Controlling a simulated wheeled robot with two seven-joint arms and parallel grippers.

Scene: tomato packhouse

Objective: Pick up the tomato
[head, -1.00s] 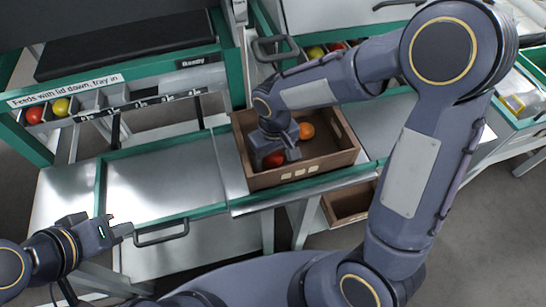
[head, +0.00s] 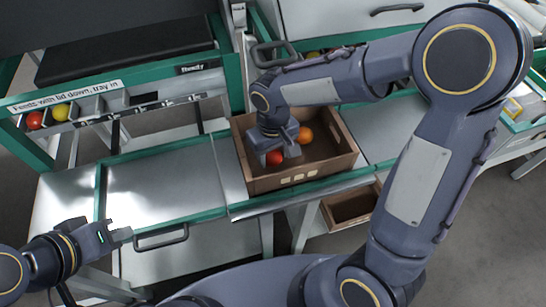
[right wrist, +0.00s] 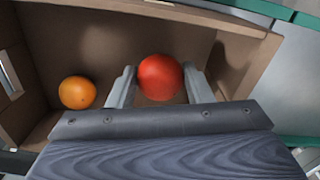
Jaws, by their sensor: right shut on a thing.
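A red tomato (head: 275,158) is between the fingers of my right gripper (head: 280,155), inside a brown crate (head: 310,173). In the right wrist view the red tomato (right wrist: 160,77) sits between both fingers of the right gripper (right wrist: 158,88), which is shut on it. An orange tomato (head: 305,135) lies in the same crate, apart from the gripper; it also shows in the right wrist view (right wrist: 77,92). I cannot tell whether the held tomato still touches the crate floor. My left gripper (head: 122,234) is at the lower left, away from the crate and holding nothing visible; its finger gap is unclear.
The crate stands on a metal bench (head: 160,185) with green edges. A second brown crate (head: 350,208) is below it. A labelled rack (head: 110,103) at the left holds a red and a yellow tomato. The bench left of the crate is clear.

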